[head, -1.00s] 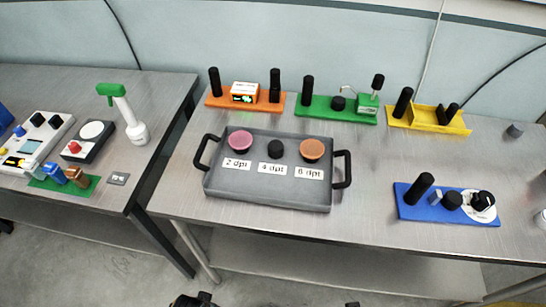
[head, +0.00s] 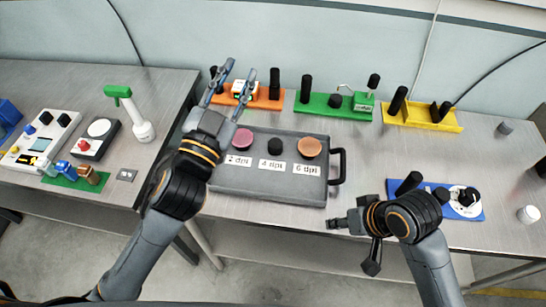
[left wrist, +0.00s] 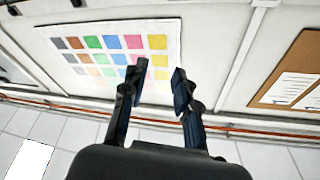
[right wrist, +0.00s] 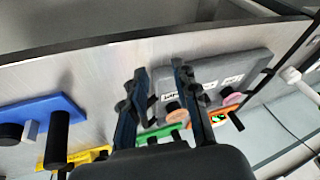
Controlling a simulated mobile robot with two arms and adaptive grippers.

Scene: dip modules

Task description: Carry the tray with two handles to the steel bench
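The grey tray (head: 270,190) lies flat on the right steel-topped table (head: 330,233). It carries a pink disc, a black knob and an orange disc behind labels. Its right black handle (head: 342,167) is clear; its left handle is hidden behind my left arm. My left gripper (head: 239,75) is open and empty, raised over the tray's back left side and pointing at the wall. My right gripper (head: 335,224) is open and empty, just in front of the tray's right front corner, apart from the handle. The right wrist view also shows the tray (right wrist: 222,50).
A left steel-topped table (head: 75,85) holds a green-topped bottle (head: 135,115), devices and a small green rack. Behind the tray stand orange, green (head: 335,112) and yellow (head: 422,115) modules. A blue module (head: 470,210) sits to its right, partly hidden by my right arm.

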